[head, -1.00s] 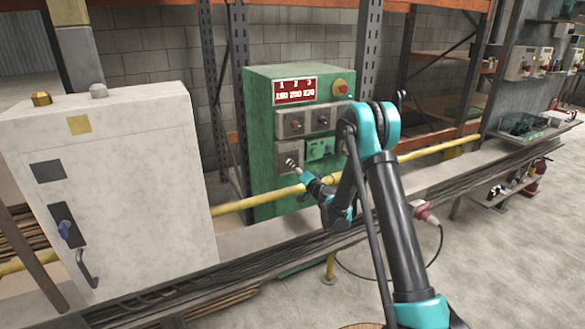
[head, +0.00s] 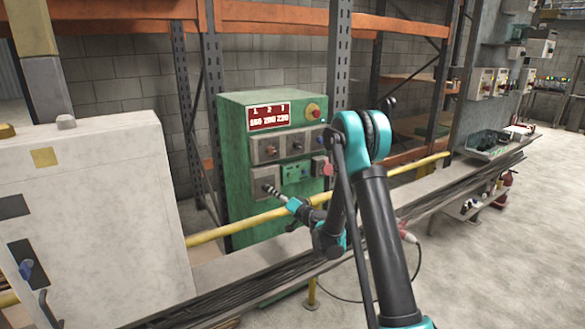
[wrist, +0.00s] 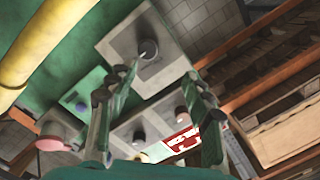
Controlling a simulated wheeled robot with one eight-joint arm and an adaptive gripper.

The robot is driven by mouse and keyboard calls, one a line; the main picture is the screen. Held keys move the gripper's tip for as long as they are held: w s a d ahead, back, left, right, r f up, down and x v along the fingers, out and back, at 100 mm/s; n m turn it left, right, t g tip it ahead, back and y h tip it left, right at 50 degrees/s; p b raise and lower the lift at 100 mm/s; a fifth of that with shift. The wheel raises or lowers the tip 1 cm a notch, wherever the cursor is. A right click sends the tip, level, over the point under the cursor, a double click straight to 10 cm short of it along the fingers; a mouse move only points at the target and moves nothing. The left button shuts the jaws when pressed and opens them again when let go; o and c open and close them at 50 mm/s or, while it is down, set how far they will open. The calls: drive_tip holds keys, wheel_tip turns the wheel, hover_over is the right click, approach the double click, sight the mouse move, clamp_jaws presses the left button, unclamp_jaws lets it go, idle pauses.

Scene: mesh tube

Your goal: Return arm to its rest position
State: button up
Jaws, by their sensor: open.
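My arm (head: 385,240) reaches from the lower right toward a green control cabinet (head: 225,170). My gripper (head: 270,189) is in front of a grey panel (head: 258,176) low on the cabinet's front. In the wrist view my gripper (wrist: 160,76) shows two spread fingers with nothing held between them. Beyond them is a grey plate with a round knob (wrist: 148,50). I cannot tell whether the fingertips touch the knob.
A yellow pipe (head: 212,233) runs in front of the cabinet, above a ledge of dark cables (head: 240,288). A large white cabinet (head: 110,210) stands at left. Orange shelving (head: 280,14) is behind. Open floor (head: 500,250) lies at right.

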drive_tip(key=s+d+r+n+g+h, duration=0.15)
drive_tip(key=s+d, duration=0.25)
drive_tip(key=s, duration=0.4)
drive_tip(key=s+d+r+n+g+h, duration=0.1)
drive_tip(key=s+d+r+n+g, duration=0.2)
drive_tip(key=s, duration=0.5)
drive_tip(key=s+d+f+m+g+h, duration=0.1)
drive_tip(key=s+d+f+h, duration=0.3)
drive_tip(key=s+d, duration=0.6)
drive_tip(key=s+d+f+m+g+h, duration=0.1)
drive_tip(key=s+d+f+g+h, duration=0.3)
drive_tip(key=s+d, duration=0.6)
drive_tip(key=s+f, duration=0.2)
drive_tip(key=s, duration=0.5)
drive_tip(key=shift+d+m+h, duration=0.3)
drive_tip(key=shift+m+h, duration=0.05)
drive_tip(key=shift+c, duration=0.2)
